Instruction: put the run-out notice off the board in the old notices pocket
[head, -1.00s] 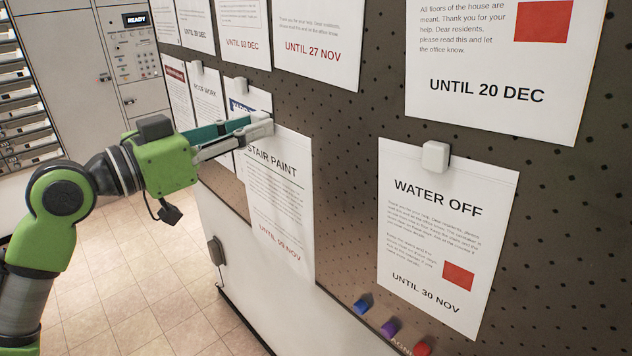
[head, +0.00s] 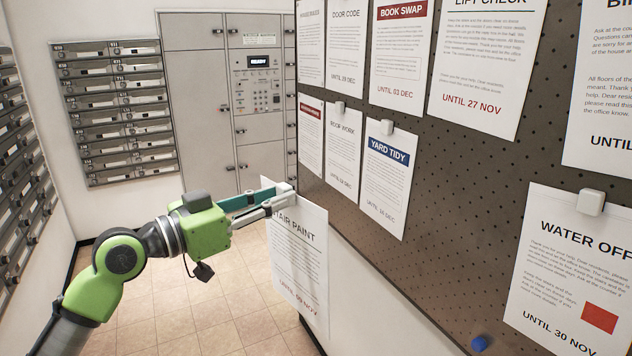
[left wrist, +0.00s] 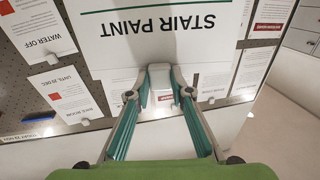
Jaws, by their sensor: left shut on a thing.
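The STAIR PAINT notice (head: 298,262) is a white sheet with a red date line ending in NOV, apparently 09 NOV. It hangs from my left gripper (head: 284,190), which is shut on its top edge, in front of the board's lower left edge. In the left wrist view the sheet (left wrist: 155,45) appears upside down, with a white block (left wrist: 160,76) between the fingers (left wrist: 160,95). The dark perforated board (head: 455,200) fills the right side. My right gripper is not in view. I cannot see an old notices pocket.
Other notices stay on the board, including YARD TIDY (head: 386,180) and WATER OFF (head: 572,265) under white magnets. A blue magnet (head: 480,343) sits at the board's lower edge. Mailboxes (head: 120,110) and a grey locker (head: 258,100) stand behind. The tiled floor at left is clear.

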